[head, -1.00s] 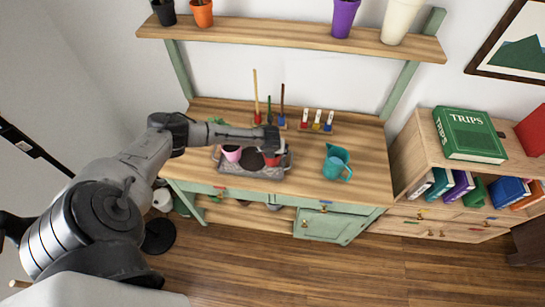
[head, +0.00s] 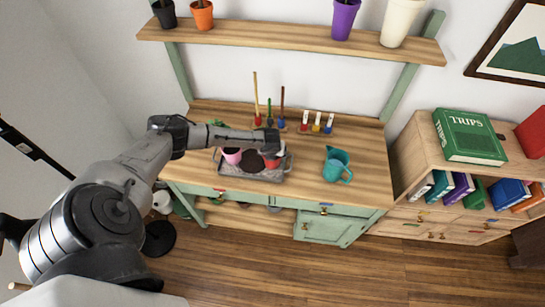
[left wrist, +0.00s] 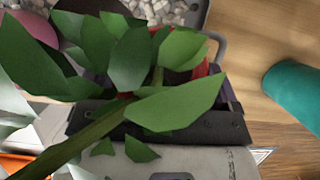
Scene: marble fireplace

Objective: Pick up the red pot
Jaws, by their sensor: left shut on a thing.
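The red pot (head: 272,163) is at the right end of a grey tray (head: 250,175) on the wooden bench. My left gripper (head: 273,150) is over that end of the tray and shut on the red pot, partly covering it. In the left wrist view, large green leaves (left wrist: 175,105) hide most of the pot and the fingers. A strip of red pot (left wrist: 200,72) shows behind them. I cannot tell whether the pot touches the tray. My right gripper is not in view.
A pink pot (head: 232,156) is left of the red one in the tray. A teal watering can (head: 337,164) stands to the right. Small hand tools (head: 317,123) stand behind. A shelf (head: 290,40) with pots hangs above. The bench's right end is clear.

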